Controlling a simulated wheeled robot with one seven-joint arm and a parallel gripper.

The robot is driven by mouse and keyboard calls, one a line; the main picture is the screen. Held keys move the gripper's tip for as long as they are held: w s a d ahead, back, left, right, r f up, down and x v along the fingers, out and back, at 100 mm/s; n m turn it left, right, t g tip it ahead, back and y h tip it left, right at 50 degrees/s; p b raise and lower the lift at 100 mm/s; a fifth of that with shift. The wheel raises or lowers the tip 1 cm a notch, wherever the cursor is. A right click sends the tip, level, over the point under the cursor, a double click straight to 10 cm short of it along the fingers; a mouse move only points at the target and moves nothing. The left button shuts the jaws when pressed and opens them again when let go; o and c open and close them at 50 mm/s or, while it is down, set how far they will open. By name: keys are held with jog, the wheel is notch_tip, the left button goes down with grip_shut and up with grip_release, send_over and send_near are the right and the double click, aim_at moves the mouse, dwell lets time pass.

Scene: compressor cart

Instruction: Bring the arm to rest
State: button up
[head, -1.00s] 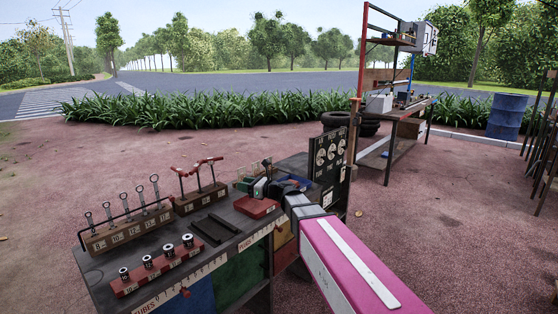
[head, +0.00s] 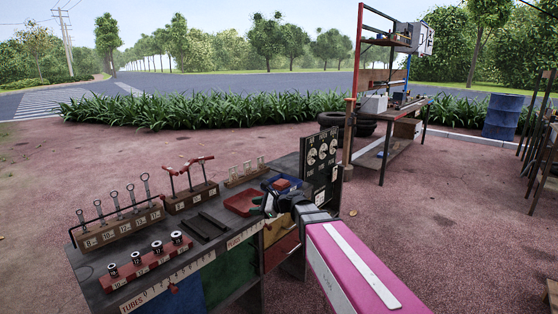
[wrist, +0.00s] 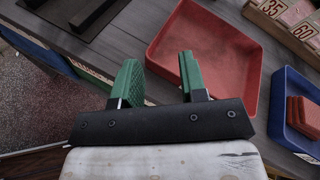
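My gripper (head: 266,209) is over the cart top (head: 212,252), near its front right edge, next to the red tray (head: 243,203). In the wrist view its two green fingers (wrist: 160,82) stand apart with nothing between them. The red tray (wrist: 215,70) lies just beyond the fingers and looks empty. My pink and white arm reaches in from the lower right of the head view. The height of the fingers above the cart is hard to tell.
A blue tray (wrist: 292,110) with a red block (wrist: 305,115) lies right of the red tray. A gauge panel (head: 321,155) stands behind my wrist. Wrench rack (head: 118,224), T-handle rack (head: 190,197) and socket rack (head: 146,265) fill the left. Open ground lies beyond the cart.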

jog(key=s+d+f+n+g+h, duration=0.1)
jog(key=s+d+f+n+h, duration=0.3)
jog(key=d, duration=0.5)
jog(key=s+d+f+n+g+h, duration=0.2)
jog(key=s+d+f+n+h, duration=0.3)
jog(key=s+d+f+n, duration=0.2)
jog(key=s+d+f+n+g+h, duration=0.1)
jog(key=s+d+f+n+h, duration=0.3)
jog(key=d+f, duration=0.4)
jog(key=s+d+n, duration=0.1)
jog(key=d, duration=0.3)
jog(key=shift+s+n+g+h, duration=0.4)
